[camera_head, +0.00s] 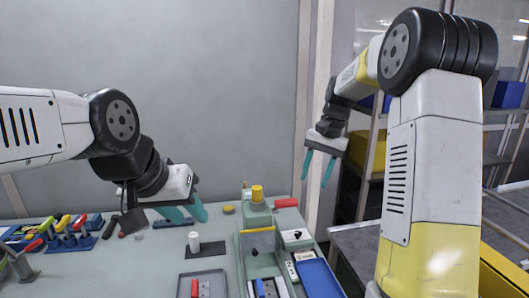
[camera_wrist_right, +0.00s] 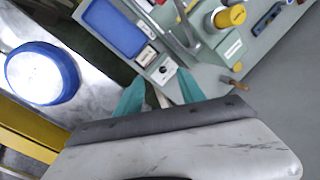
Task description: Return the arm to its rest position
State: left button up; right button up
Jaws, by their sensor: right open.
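My right arm is raised at the right of the head view. Its gripper (camera_head: 319,170) hangs above the right end of the bench, with its two teal fingers apart and nothing between them. In the right wrist view the same gripper (camera_wrist_right: 161,93) is open and empty, with the bench equipment beyond its fingers. My left arm reaches in from the left. Its gripper (camera_head: 188,212) is over the back of the bench; its teal fingers overlap in this view, so its opening is unclear. No held object shows there.
The bench (camera_head: 130,262) bears a tool rack (camera_head: 70,238), a white cylinder on a black pad (camera_head: 205,250), a grey tray (camera_head: 187,289), a green fixture with a yellow knob (camera_head: 257,193) and a blue tray (camera_head: 320,279). A round blue-rimmed white object (camera_wrist_right: 42,73) lies on a metal surface.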

jog(key=s+r+n+t, duration=0.25)
jog(key=s+r, duration=0.45)
jog(key=s, duration=0.6)
jog(key=s+a+f+n+t, duration=0.1)
jog(key=s+t, duration=0.3)
jog(key=s, duration=0.8)
jog(key=shift+s+f+n, duration=0.35)
jog(key=shift+f+n, duration=0.25)
jog(key=shift+n, duration=0.15)
